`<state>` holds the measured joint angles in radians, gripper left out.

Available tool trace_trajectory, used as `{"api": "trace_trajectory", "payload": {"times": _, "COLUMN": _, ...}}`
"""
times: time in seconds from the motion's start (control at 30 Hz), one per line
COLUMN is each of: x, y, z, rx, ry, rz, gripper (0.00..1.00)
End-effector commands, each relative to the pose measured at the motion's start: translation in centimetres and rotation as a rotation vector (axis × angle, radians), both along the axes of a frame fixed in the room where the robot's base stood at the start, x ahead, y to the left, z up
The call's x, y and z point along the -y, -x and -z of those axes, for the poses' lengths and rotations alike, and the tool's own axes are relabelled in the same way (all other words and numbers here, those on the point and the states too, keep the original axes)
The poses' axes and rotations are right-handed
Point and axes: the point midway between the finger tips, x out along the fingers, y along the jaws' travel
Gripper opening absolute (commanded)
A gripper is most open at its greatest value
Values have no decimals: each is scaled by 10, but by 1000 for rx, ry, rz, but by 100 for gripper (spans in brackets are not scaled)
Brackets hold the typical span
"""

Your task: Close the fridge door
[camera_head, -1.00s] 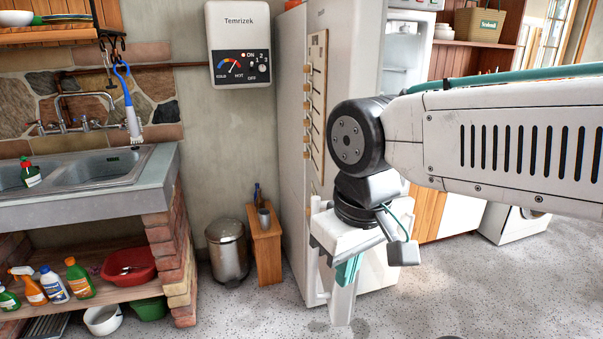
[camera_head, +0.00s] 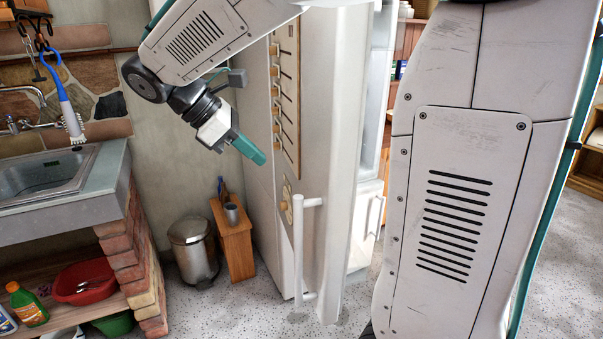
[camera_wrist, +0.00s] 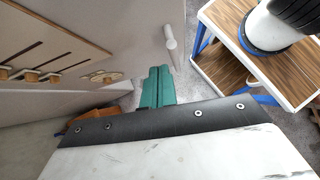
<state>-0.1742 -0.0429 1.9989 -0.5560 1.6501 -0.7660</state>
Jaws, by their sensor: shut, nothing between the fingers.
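The white fridge stands in the middle of the head view, its door (camera_head: 346,130) open toward me. The door's edge faces me, and the pale interior (camera_head: 378,90) shows to its right. The door's outer face is on the left and carries a wooden board with pegs (camera_head: 288,105) and a vertical white handle (camera_head: 298,255). My gripper (camera_head: 251,150) is shut and empty, left of the outer face and above the handle. No contact with the door is visible. In the wrist view the teal fingers (camera_wrist: 157,88) are together; the handle (camera_wrist: 170,38) lies beyond them.
A small wooden stand (camera_head: 235,240) and a metal bin (camera_head: 192,248) stand on the floor left of the door. A sink (camera_head: 45,172) on a brick base is at far left. My arm blocks much of the right side. Some floor is clear near the door.

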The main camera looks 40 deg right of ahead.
Motion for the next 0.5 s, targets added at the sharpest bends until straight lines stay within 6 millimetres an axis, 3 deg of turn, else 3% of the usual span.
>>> {"api": "trace_trajectory", "payload": {"times": 0.1, "x": -1, "y": -16, "z": -1, "rx": -59, "ry": 31, "rz": -49, "gripper": 0}}
{"api": "trace_trajectory", "payload": {"times": 0.2, "x": 1, "y": -20, "z": 1, "rx": -78, "ry": 41, "rz": -66, "gripper": 0}}
{"api": "trace_trajectory", "payload": {"times": 0.5, "x": 32, "y": -4, "z": 34, "rx": -82, "ry": 41, "rz": -65, "gripper": 0}}
